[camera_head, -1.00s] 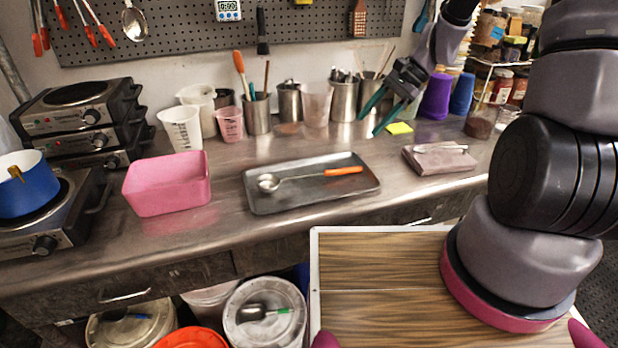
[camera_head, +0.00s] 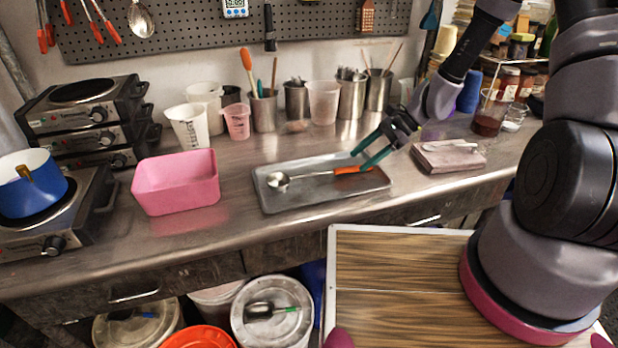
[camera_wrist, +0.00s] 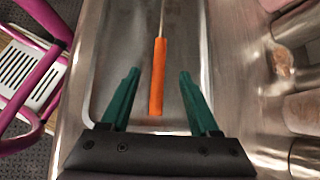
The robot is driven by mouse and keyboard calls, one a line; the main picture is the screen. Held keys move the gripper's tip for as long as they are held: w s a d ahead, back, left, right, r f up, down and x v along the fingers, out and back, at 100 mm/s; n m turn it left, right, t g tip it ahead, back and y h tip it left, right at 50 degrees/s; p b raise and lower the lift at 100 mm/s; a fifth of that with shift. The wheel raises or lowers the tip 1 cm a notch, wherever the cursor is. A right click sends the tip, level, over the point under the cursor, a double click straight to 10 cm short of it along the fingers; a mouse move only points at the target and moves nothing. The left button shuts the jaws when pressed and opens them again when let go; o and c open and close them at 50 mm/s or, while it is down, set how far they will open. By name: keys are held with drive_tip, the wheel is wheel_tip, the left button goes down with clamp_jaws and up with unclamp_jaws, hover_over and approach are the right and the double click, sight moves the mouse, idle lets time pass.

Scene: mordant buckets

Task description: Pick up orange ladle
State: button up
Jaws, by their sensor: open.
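The orange ladle lies in a shallow grey metal tray (camera_head: 300,204) on the steel counter. Its round metal bowl (camera_head: 278,181) points left and its orange handle (camera_head: 352,170) points right. My gripper (camera_head: 364,162) has green fingers and is open just above the handle end. In the wrist view the orange handle (camera_wrist: 158,78) stands between the two green fingers (camera_wrist: 157,92), apart from both. The ladle's bowl is out of the wrist view.
A pink bin (camera_head: 176,183) stands left of the tray. A folded cloth (camera_head: 447,156) lies to its right. Several cups and metal canisters (camera_head: 351,98) line the back. Hot plates with a blue pot (camera_head: 30,185) are at the far left.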

sight(351, 167)
drive_tip(key=x, duration=0.4)
drive_tip(key=shift+s+a, duration=0.15)
clamp_jaws()
drive_tip(key=shift+r, duration=0.1)
wheel_tip(351, 167, up, 10)
idle(0.6)
